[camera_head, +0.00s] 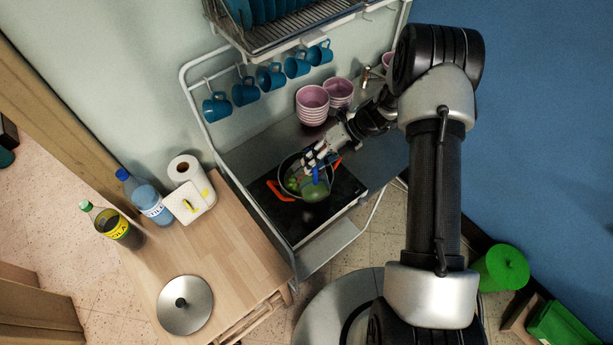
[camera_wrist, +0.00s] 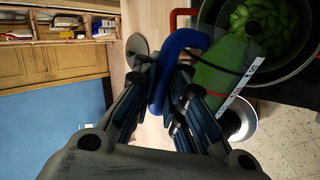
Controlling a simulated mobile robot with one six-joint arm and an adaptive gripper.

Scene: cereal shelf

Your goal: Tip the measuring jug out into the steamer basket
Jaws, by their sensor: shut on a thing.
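The measuring jug has a green body (camera_head: 317,190) and a blue handle (camera_head: 316,175). In the wrist view, my gripper (camera_wrist: 168,95) is shut on the blue handle (camera_wrist: 160,75), and the green body (camera_wrist: 212,75) with its white scale strip lies beyond the fingers. The jug is at the dark round pot-like vessel (camera_head: 285,167) with orange-red handles, which I take to be the steamer basket; its rim also shows in the wrist view (camera_wrist: 204,20). Green pieces (camera_wrist: 262,20) lie inside that vessel. The jug's inside and exact tilt are unclear.
The vessel stands on a black hob (camera_head: 345,190). Pink bowls (camera_head: 312,104) are stacked behind, and blue mugs (camera_head: 271,78) hang above. A wooden counter (camera_head: 235,235) at left holds a lid (camera_head: 185,305), bottles (camera_head: 147,200) and a paper roll (camera_head: 183,168).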

